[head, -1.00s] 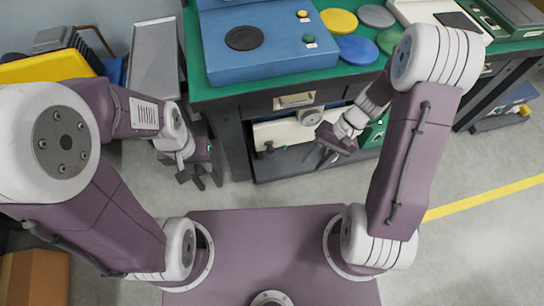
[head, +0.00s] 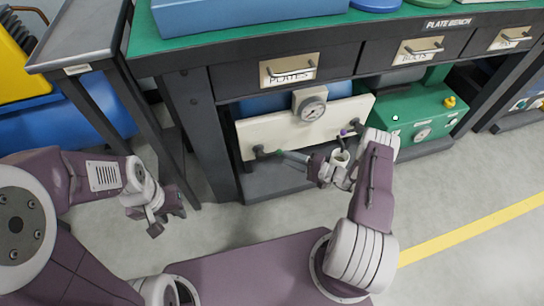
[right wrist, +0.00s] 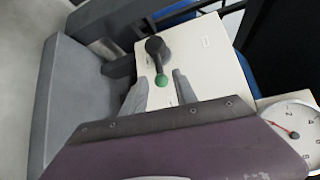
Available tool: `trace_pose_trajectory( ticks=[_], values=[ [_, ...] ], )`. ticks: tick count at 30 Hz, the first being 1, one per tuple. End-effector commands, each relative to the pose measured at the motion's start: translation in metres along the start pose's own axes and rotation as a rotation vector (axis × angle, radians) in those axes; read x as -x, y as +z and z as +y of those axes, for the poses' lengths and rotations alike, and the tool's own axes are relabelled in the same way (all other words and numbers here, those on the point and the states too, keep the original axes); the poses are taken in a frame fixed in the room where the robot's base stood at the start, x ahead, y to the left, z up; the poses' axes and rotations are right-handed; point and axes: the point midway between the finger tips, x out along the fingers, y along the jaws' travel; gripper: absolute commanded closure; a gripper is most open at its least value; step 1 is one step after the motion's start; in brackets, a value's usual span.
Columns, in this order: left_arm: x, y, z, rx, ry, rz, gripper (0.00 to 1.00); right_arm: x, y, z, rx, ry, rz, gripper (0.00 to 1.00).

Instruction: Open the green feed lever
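The green feed lever (head: 293,156) is on the left of a white panel under the bench. Its dark pivot is at the left and its green end points right, toward my right gripper (head: 316,170). In the right wrist view, the lever's green knob (right wrist: 162,82) shows between the two fingertips of my right gripper (right wrist: 160,92). The fingers are open, with a gap on each side of the knob; whether they are level with it in depth I cannot tell. My left gripper (head: 168,216) is open and empty, low at the left, away from the panel.
A gauge (head: 312,104) sits at the panel's top edge. A second lever with a purple tip (head: 343,132) is on the white panel's (head: 330,122) right side. A green box (head: 410,112) stands to the right. The bench drawers (head: 290,72) overhang above. Grey floor is clear in front.

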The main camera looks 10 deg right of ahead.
Motion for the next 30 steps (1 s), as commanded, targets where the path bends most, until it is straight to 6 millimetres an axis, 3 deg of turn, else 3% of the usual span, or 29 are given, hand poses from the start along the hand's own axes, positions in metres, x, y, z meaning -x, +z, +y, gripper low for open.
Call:
trace_pose_trajectory(
  ticks=[3, 9, 20, 24, 30],
  values=[
    [-0.021, 0.002, 0.000, 0.000, 0.000, 0.000, 0.66, -0.028, 0.001, 0.007, 0.001, 0.001, -0.007, 0.66],
    [-0.039, 0.004, -0.001, 0.000, 0.000, -0.001, 0.66, -0.063, 0.001, 0.006, 0.002, 0.003, -0.006, 0.66],
    [-0.041, 0.004, -0.001, 0.000, 0.000, -0.001, 0.66, -0.074, 0.001, 0.001, -0.002, 0.003, -0.003, 0.66],
    [-0.041, 0.004, -0.001, 0.000, 0.000, -0.001, 0.66, -0.073, 0.001, 0.001, -0.002, 0.003, -0.003, 0.99],
    [-0.041, 0.004, -0.001, 0.000, 0.000, -0.001, 0.66, -0.073, 0.001, 0.001, -0.002, 0.003, -0.003, 1.00]
  ],
)
